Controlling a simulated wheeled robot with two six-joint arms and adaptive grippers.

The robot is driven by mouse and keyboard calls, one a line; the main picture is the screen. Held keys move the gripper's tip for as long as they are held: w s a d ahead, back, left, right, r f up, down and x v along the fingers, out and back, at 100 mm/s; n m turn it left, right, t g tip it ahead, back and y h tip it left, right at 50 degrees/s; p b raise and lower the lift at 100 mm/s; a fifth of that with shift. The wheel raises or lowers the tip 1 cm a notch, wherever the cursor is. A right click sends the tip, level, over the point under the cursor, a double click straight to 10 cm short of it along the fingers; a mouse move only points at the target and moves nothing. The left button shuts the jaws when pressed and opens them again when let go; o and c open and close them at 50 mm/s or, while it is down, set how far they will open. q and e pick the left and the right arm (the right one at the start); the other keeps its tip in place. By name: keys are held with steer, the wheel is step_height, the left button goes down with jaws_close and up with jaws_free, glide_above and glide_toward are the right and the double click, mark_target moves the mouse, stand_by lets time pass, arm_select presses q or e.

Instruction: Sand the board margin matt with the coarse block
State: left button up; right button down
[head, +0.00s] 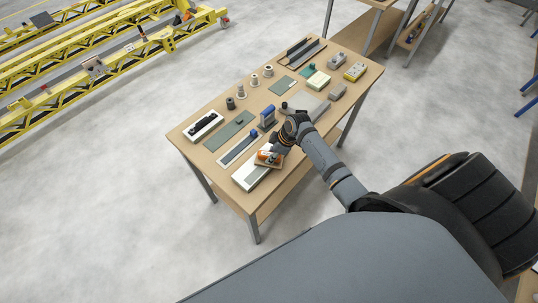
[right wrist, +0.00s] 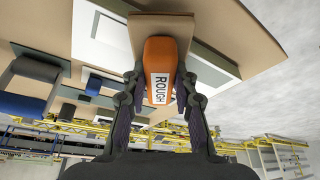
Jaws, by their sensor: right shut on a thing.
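My right gripper (head: 276,147) is shut on an orange block labelled ROUGH (head: 266,156), which has a flat tan pad. In the right wrist view the fingers grip both sides of its orange handle (right wrist: 160,65). The tan pad (right wrist: 160,28) faces a board with a pale margin and grey-green middle. In the head view this board (head: 246,179) lies at the table's near edge, partly hidden by the block and my gripper. The block is over or on its right part; I cannot tell whether the pad touches. My left gripper is not in view.
The wooden table (head: 183,146) also holds a green panel (head: 230,131), a blue-and-grey stand (head: 267,117), several spools, a white tray (head: 203,125) and small blocks. Yellow trolleys (head: 90,70) stand at the far left. Open floor surrounds the table's left side.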

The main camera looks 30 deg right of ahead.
steer(key=shift+d+f, duration=0.1)
steer(key=shift+w+d, duration=0.3)
steer(key=shift+d, duration=0.6)
steer(key=shift+w+d+b, duration=0.2)
steer(key=shift+d, duration=0.3)
steer(key=shift+w+d+b, duration=0.15)
steer(key=shift+d+b, duration=0.05)
steer(key=shift+d, duration=0.25)
steer(key=shift+w+d+b, duration=0.3)
steer(key=shift+d, duration=0.65)
